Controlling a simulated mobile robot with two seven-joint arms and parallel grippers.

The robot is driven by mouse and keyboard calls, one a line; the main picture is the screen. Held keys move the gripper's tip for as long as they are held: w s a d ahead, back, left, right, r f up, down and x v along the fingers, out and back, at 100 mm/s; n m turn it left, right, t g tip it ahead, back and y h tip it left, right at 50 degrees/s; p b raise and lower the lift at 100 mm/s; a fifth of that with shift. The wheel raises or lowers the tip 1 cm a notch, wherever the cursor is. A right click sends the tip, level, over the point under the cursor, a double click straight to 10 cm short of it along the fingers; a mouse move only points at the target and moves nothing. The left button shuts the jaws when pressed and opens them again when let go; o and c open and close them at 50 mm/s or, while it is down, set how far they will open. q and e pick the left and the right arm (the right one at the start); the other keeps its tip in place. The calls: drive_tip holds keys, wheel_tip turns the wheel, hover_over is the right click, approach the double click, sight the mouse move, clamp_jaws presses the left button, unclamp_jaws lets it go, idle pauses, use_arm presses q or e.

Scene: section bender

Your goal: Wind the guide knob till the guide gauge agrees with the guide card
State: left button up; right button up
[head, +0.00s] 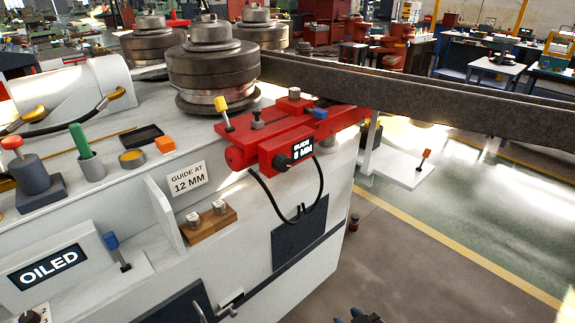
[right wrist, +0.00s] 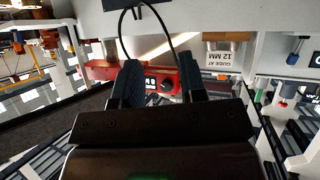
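The guide card (head: 188,179) on the white machine front reads "GUIDE AT 12 MM"; it shows upside down in the right wrist view (right wrist: 222,57). The guide gauge (head: 302,150) on the red guide block reads what looks like 8 MM or 6 MM, below 12. The black guide knob (head: 281,161) sits just left of the gauge and also shows in the right wrist view (right wrist: 167,85). My right gripper (right wrist: 158,72) is open and empty, its fingers framing the knob from a distance. Its tips (head: 358,317) show at the head view's bottom edge. My left gripper is not in view.
A black cable (head: 322,190) loops below the red block (head: 255,135). A long steel section (head: 420,97) runs out to the right above it. A wooden block with two pale pieces (head: 208,222) stands below the card. Floor at the lower right is clear.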

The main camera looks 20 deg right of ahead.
drive_tip(key=o, duration=0.7)
drive_tip(key=w+r, duration=0.2)
drive_tip(key=w, duration=0.2)
drive_tip(key=w+r+n+t+y+b, duration=0.1)
drive_tip(key=w+r, duration=0.2)
drive_tip(key=w, duration=0.2)
drive_tip(key=w+d+r+t, duration=0.1)
drive_tip(key=w+r, duration=0.1)
drive_tip(key=w, duration=0.3)
drive_tip(key=shift+w+r+y, duration=0.2)
drive_tip(key=shift+y, duration=0.2)
drive_tip(key=n+t+y+b, duration=0.2)
drive_tip(key=t+y, duration=0.1)
drive_tip(key=y, duration=0.1)
approach(286, 167)
drive_tip(key=x, duration=0.9)
drive_tip(key=shift+w+a+r, duration=0.1)
drive_tip(key=shift+w, duration=0.1)
drive_tip(key=shift+c, duration=0.5)
drive_tip(key=c, duration=0.8)
